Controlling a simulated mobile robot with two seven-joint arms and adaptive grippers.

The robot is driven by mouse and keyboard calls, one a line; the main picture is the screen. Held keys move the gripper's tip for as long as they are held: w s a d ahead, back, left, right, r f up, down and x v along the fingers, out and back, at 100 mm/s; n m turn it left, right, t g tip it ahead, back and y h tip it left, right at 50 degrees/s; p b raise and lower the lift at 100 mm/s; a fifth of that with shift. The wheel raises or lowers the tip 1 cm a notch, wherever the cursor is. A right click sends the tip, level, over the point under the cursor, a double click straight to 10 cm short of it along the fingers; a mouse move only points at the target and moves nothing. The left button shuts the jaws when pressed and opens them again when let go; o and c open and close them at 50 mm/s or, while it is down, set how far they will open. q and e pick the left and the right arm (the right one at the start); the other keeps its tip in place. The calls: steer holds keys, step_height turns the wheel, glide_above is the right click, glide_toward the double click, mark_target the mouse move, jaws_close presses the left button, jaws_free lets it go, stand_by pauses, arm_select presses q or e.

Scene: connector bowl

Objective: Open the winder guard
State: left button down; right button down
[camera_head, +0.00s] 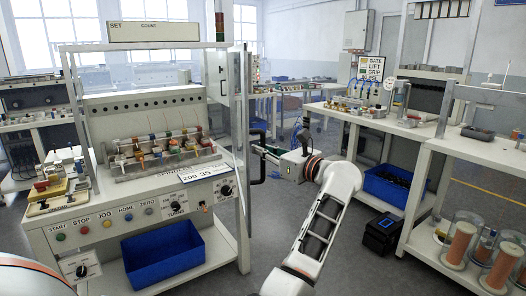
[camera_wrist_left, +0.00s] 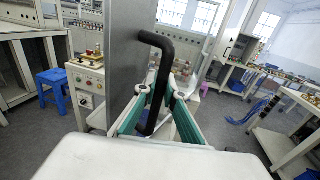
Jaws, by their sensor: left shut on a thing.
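The winder (camera_head: 150,150) stands at the left of the head view, with a row of spindles and coloured parts on its bed. Its guard (camera_head: 241,130) is a tall panel seen nearly edge-on at the winder's right end. The guard's black bar handle (camera_head: 258,172) faces right. My left gripper (camera_head: 262,152) is at the handle. In the left wrist view, the handle (camera_wrist_left: 155,42) runs down between the green-padded fingers of the left gripper (camera_wrist_left: 160,105), which are shut on it beside the grey guard panel (camera_wrist_left: 128,60). My right gripper is not in view.
A blue bin (camera_head: 163,254) sits under the winder's control panel. A white bench (camera_head: 385,122) with fixtures stands at the right, with a dark blue bin (camera_head: 388,186) below. Copper spools (camera_head: 460,243) stand at the lower right. Grey floor is open between winder and bench.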

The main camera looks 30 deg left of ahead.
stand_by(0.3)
arm_select(q)
steer(key=c, duration=2.1)
jaws_free()
steer(key=shift+s, duration=0.1)
